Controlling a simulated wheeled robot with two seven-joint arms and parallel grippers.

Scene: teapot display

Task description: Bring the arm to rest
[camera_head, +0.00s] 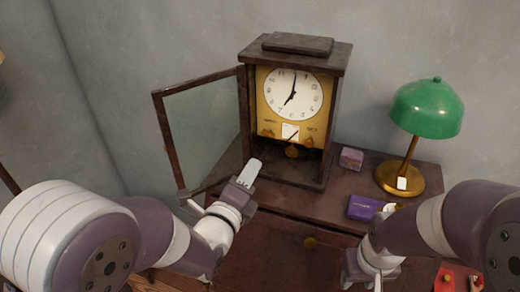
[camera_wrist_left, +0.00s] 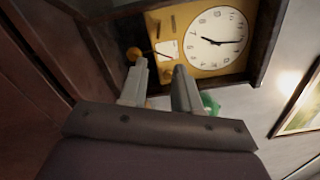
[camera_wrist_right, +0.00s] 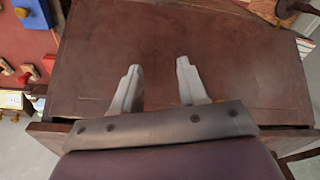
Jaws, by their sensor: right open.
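My left gripper (camera_head: 250,172) is in front of the clock's open case in the head view. In the left wrist view its two fingers (camera_wrist_left: 160,75) are apart with nothing between them, and the clock face (camera_wrist_left: 217,38) is beyond them. My right gripper (camera_head: 370,280) is low at the front right in the head view, partly cut off by the lower edge. In the right wrist view its fingers (camera_wrist_right: 159,72) are apart and empty above a brown wooden surface (camera_wrist_right: 230,65).
The wooden clock (camera_head: 292,95) stands on a dark cabinet with its glass door (camera_head: 205,125) swung open to the left. A green lamp (camera_head: 427,108), a small pink box (camera_head: 351,158) and a purple box (camera_head: 364,207) stand to the right. A red board (camera_head: 458,278) is at lower right.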

